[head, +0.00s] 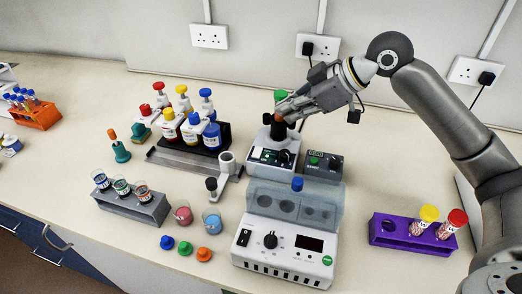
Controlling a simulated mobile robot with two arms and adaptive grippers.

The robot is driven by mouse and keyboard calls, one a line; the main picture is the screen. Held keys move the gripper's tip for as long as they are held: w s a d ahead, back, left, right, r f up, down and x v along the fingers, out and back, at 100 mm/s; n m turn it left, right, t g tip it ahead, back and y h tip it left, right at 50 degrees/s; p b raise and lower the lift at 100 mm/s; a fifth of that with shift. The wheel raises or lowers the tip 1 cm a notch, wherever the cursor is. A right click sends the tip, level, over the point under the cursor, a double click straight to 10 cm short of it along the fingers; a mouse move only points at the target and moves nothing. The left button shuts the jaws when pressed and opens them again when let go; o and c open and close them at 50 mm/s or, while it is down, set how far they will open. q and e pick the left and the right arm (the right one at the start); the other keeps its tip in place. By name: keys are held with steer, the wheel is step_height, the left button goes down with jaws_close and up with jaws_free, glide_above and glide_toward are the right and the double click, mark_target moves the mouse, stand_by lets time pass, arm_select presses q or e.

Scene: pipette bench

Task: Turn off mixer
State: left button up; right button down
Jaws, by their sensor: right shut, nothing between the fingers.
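The mixer, a small white device with a black front panel (262,156), stands at the middle of the bench. Its panel has a green light and a dark knob (284,156). A dark box (323,166) with a green button and a knob stands right beside it. My right gripper (280,116) is shut and empty, over the mixer's dark top part, above and behind the front panel. It partly hides the mixer's top, and I cannot tell whether it touches it. A green piece (281,94) shows just behind the fingers. My left gripper is not in view.
A white heater block (285,258) with a clear lid stands in front of the mixer. Bottles with coloured caps stand in a dark rack (212,138) to the left. A purple rack (392,235) with tubes is at the right. Cups and loose caps lie at front left.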

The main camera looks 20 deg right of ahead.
steer(key=shift+f, duration=0.35)
steer(key=p, duration=0.2)
glide_above(261, 150)
steer(key=f, duration=0.7)
steer(key=shift+s+a, duration=0.25)
steer(key=shift+s, duration=0.05)
step_height(261, 150, down, 2)
steer(key=shift+w+d+f, duration=0.1)
steer(key=shift+w+f, duration=0.05)
steer(key=shift+f, duration=0.1)
steer(key=shift+d+f, duration=0.15)
steer(key=shift+f, duration=0.6)
steer(key=shift+w, duration=0.1)
